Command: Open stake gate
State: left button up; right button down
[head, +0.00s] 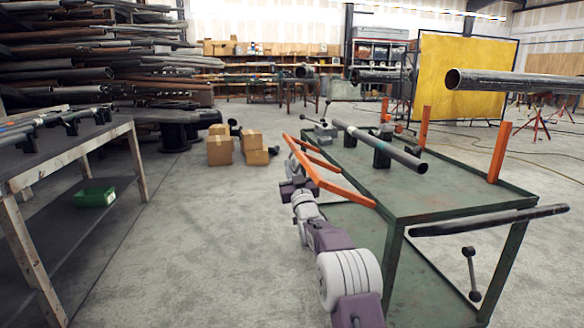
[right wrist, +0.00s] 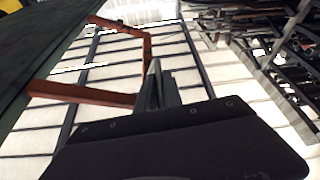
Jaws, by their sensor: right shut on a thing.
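The orange stake gate (head: 335,188) hangs along the left side of the green cart (head: 440,190), leaning outward from the cart's top edge. Its orange bars also show in the right wrist view (right wrist: 85,95). My right gripper (head: 292,184) is at the outer left side of the gate, shut on one of its orange bars. In the right wrist view the fingers (right wrist: 155,85) meet the far end of the bent bar; the exact contact is partly hidden. My left gripper is not in view.
A grey pipe (head: 380,145) rests on black supports on the cart. Orange stakes (head: 497,152) stand upright at its right edge. A workbench (head: 70,145) with a green bin (head: 95,197) is at left. Cardboard boxes (head: 220,150) stand behind. The floor between bench and cart is clear.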

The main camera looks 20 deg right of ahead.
jog(key=c, duration=1.5)
grip_release()
jog(key=shift+s+f, duration=0.1)
jog(key=shift+s, duration=0.35)
jog(key=b+v, duration=0.6)
jog(key=v, duration=0.2)
jog(key=shift+a, duration=0.15)
